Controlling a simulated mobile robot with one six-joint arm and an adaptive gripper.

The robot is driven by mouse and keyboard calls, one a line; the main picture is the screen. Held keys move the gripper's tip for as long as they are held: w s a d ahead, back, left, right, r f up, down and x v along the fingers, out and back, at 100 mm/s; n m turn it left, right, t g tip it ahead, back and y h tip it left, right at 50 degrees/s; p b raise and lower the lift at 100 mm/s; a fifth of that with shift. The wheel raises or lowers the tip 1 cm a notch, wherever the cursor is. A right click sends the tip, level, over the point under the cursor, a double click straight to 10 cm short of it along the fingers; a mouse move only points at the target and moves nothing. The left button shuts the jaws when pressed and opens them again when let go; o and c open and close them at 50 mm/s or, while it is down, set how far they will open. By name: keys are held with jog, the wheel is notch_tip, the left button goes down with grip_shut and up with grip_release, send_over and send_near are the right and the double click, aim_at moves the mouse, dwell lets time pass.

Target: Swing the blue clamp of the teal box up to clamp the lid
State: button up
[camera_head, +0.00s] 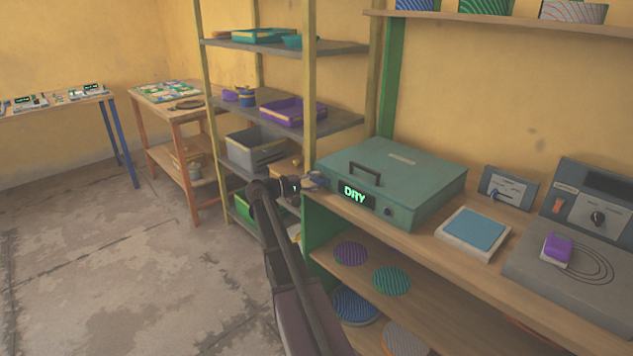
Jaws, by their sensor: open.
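The teal box (420,190) sits on the wooden bench with its lid (395,160) down. The lid has a dark handle (365,173), and a green "DRY" display (355,196) lights the front. A dark round knob (387,212) is to the right of the display. My gripper (317,181) is at the box's front left corner, small and dark. It is open. A bluish part shows there, but I cannot tell the blue clamp from the gripper, nor whether they touch.
The bench (425,236) also holds a white block with a blue top (474,230), a small lever panel (507,187) and a grey machine (570,285) with a purple block (557,248). A loaded shelf rack (308,75) stands close behind my gripper. The floor at left is clear.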

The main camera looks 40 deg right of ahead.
jog(key=shift+s+d, duration=0.1)
jog(key=shift+d, duration=0.2)
grip_shut()
